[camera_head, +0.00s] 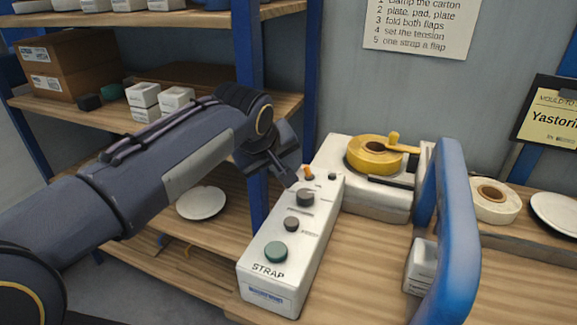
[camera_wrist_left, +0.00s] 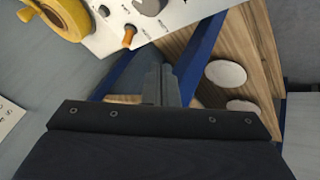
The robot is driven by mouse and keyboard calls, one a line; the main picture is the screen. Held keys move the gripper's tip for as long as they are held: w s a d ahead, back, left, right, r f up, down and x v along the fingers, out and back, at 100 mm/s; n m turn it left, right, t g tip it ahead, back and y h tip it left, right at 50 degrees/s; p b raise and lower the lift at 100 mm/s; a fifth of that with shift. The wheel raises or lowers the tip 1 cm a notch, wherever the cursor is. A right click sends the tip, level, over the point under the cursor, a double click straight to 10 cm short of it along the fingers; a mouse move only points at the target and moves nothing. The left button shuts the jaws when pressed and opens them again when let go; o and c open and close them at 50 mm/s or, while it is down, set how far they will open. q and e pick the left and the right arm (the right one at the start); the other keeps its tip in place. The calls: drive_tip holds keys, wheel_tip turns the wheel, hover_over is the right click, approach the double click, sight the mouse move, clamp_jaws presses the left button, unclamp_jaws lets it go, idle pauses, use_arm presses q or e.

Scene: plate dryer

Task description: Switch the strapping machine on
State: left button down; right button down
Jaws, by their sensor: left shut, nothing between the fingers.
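The strapping machine's white control box (camera_head: 262,287), marked STRAP, stands on the wooden bench. It has a large green button (camera_head: 276,251), dark knobs (camera_head: 305,198) and, at its far end, a small orange switch lever (camera_head: 308,173). My left gripper (camera_head: 285,172) is shut and empty, just left of the box's far end. In the left wrist view, the shut fingers (camera_wrist_left: 160,82) appear a little apart from the orange lever (camera_wrist_left: 129,37). The lever's exact position is hard to tell. My right gripper is not in view.
A yellow strap roll (camera_head: 375,154) sits on the machine behind the box. A blue arch (camera_head: 455,220) rises at the right. A blue shelf post (camera_head: 246,70) stands behind my left arm. A white plate (camera_head: 201,203) lies on a lower shelf.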

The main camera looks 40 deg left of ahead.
sight(308, 172)
use_arm(q)
drive_tip(key=x, duration=0.8)
drive_tip(key=shift+w+a+f, duration=0.1)
drive_tip(key=shift+w+f, duration=0.05)
drive_tip(key=shift+f, duration=0.15)
drive_tip(key=w, duration=0.3)
drive_tip(key=shift+w+d+r, duration=0.1)
drive_tip(key=shift+w+d, duration=0.05)
drive_tip(key=shift+d, duration=0.15)
drive_tip(key=shift+w+d+r, duration=0.1)
drive_tip(key=shift+w, duration=0.4)
